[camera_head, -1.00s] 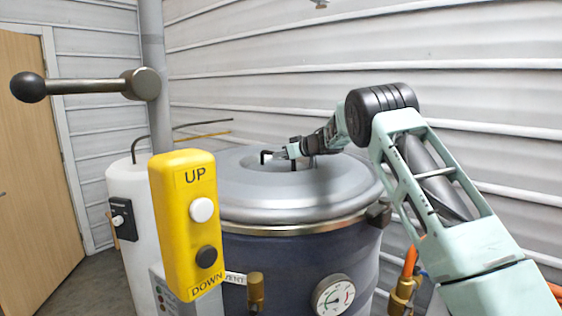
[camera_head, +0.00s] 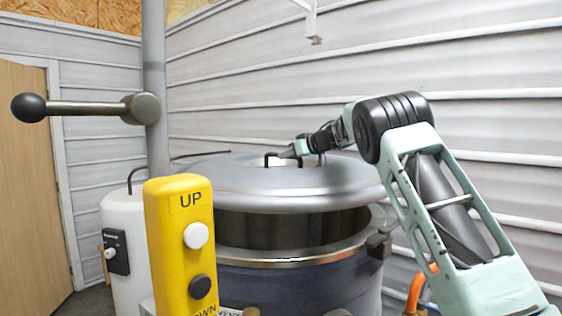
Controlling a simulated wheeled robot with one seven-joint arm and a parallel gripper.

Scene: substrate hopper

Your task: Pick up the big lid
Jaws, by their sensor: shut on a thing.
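The big lid (camera_head: 255,187) is a wide grey metal disc with a dark handle (camera_head: 271,158) on top. It hangs level above the dark blue vessel (camera_head: 300,285), with a clear gap between the lid and the vessel's metal rim (camera_head: 285,258). My gripper (camera_head: 284,153) reaches in from the right and is shut on the lid's handle. The fingertips are small in this view and partly merge with the handle.
A yellow control box (camera_head: 172,250) with UP and DOWN buttons stands in front at left. A lever with a black knob (camera_head: 28,107) sticks out from a grey pole (camera_head: 154,60). A white tank (camera_head: 122,215) stands behind left. A corrugated wall (camera_head: 460,90) closes the back.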

